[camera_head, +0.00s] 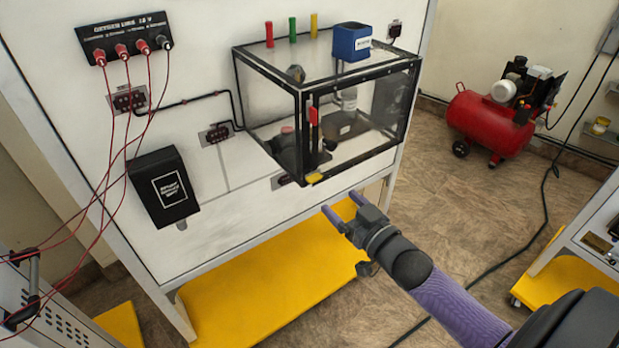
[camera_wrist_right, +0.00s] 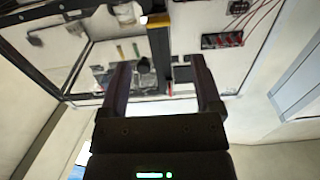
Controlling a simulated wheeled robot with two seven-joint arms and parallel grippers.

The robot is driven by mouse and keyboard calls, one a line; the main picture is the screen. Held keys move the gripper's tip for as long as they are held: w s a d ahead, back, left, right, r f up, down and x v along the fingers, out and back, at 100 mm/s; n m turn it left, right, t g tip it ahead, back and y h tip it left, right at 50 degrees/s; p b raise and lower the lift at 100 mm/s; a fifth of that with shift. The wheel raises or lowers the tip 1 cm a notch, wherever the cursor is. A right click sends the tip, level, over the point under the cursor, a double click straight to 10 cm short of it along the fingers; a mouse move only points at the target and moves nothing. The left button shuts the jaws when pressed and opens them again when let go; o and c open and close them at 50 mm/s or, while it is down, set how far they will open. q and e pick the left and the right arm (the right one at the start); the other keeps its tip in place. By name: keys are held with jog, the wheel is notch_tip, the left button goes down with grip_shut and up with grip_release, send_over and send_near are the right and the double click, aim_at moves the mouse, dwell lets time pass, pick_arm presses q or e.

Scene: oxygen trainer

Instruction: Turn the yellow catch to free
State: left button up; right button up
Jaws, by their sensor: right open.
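The yellow catch (camera_head: 315,178) is a small yellow piece at the lower front corner of a clear box with a black frame (camera_head: 301,130) on the white panel. In the right wrist view, a yellow piece that looks like the catch (camera_wrist_right: 158,20) sits at the end of a dark post, beyond my fingertips. My right gripper (camera_head: 341,203) is open and empty, just below and right of the catch, apart from it. Its two fingers also show in the right wrist view (camera_wrist_right: 160,70). My left gripper is in neither view.
A blue block (camera_head: 351,42) and red, green and yellow pegs (camera_head: 292,29) stand on top of the box. A red upright piece (camera_head: 313,116) is near its front corner. A red compressor (camera_head: 490,115) stands on the floor.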

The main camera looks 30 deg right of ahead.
aim_at(315, 176)
jog(key=w, duration=0.4)
jog(key=w+b, duration=0.1)
jog(key=w, duration=0.3)
jog(key=shift+w+a+f, duration=0.1)
jog(key=shift+a+f, duration=0.05)
jog(key=shift+a, duration=0.05)
grip_shut()
